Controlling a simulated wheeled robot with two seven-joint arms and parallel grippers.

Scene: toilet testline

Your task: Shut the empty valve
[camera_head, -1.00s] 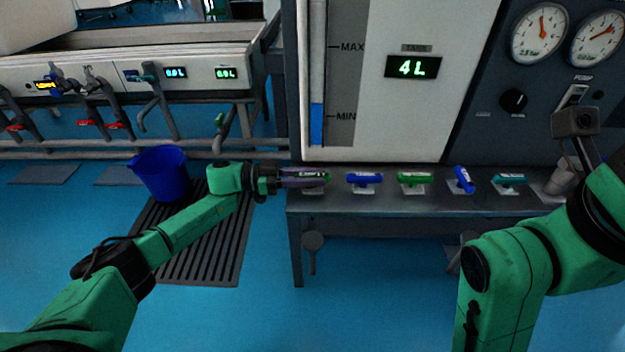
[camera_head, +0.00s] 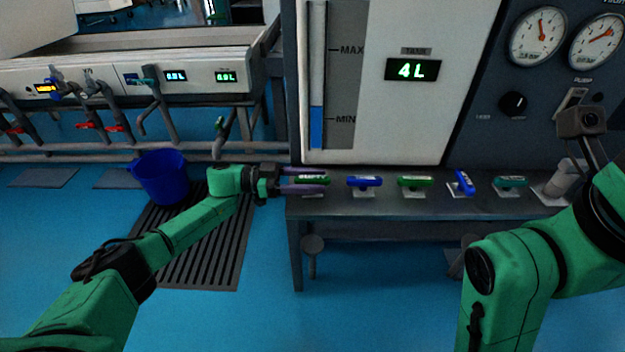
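A green valve handle (camera_head: 312,180) with a small white label, which seems to read "EMPTY", lies crosswise at the left end of the bench's row of valves. My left gripper (camera_head: 303,180) reaches it from the left. Its two purplish fingers are apart, one behind and one in front of the handle, with visible gaps. The tank display (camera_head: 413,69) reads 4 L. The blue level column (camera_head: 316,127) stands near the MIN mark. My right arm is at the right; its fingers cannot be seen.
To the right along the bench (camera_head: 390,204) are a blue handle (camera_head: 364,181), a green one (camera_head: 415,181), a tilted blue one (camera_head: 464,182) and a teal one (camera_head: 511,182). A blue bucket (camera_head: 163,182) stands by a floor grate (camera_head: 195,255).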

